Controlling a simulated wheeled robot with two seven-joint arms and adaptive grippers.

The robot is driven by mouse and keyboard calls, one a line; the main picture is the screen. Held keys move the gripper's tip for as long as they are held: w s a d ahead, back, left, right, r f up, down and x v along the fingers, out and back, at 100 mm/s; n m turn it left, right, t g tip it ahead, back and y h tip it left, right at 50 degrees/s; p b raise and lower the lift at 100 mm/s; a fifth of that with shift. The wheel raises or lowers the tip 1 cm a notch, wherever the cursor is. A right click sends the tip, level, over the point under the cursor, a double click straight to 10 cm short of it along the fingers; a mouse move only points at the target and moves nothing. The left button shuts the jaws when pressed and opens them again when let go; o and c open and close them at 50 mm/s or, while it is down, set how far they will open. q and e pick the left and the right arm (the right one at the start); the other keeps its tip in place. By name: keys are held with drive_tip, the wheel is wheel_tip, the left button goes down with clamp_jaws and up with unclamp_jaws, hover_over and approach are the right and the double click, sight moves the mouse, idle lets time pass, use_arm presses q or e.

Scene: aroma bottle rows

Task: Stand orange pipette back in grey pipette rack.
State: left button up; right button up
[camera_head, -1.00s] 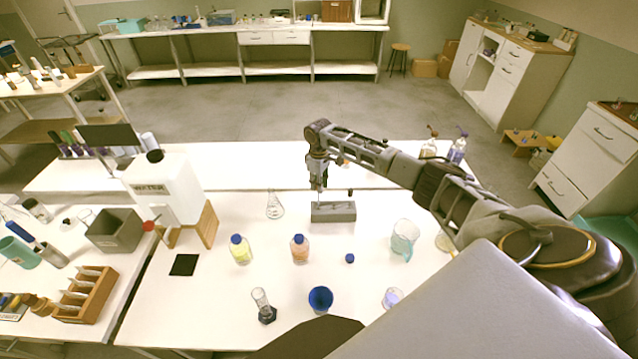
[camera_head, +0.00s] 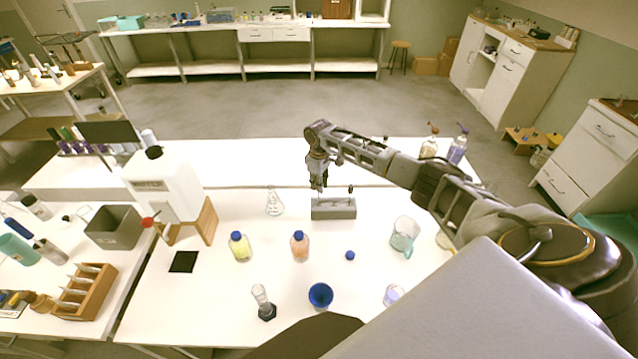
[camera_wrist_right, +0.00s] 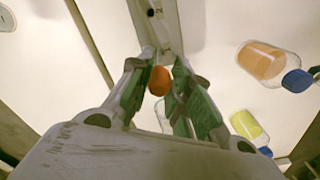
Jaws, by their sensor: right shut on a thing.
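The grey pipette rack (camera_head: 333,209) stands on the white bench, in the middle of the head view. My right gripper (camera_head: 318,187) points down at the rack's left end. In the right wrist view the gripper (camera_wrist_right: 160,84) is shut on the orange pipette (camera_wrist_right: 159,80), of which the round orange end shows between the fingers. The pipette's lower part is hidden or too small to tell, so I cannot tell whether its tip is in a rack slot. My left gripper is not in view.
A flask (camera_head: 274,203) stands left of the rack. A yellow bottle (camera_head: 240,247) and an orange bottle (camera_head: 300,246) stand in front, with a blue cap (camera_head: 350,255) and a blue cup (camera_head: 320,295) nearer. A beaker (camera_head: 404,234) stands to the right.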

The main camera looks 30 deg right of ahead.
drive_tip(key=shift+f+b, duration=0.5)
drive_tip(key=shift+f, duration=0.85)
idle(0.7)
drive_tip(key=o, duration=0.7)
drive_tip(key=shift+r, duration=0.15)
drive_tip(key=shift+r+p, duration=1.2)
drive_tip(key=shift+r, duration=1.2)
drive_tip(key=shift+r, duration=0.15)
drive_tip(key=shift+r, duration=2.35)
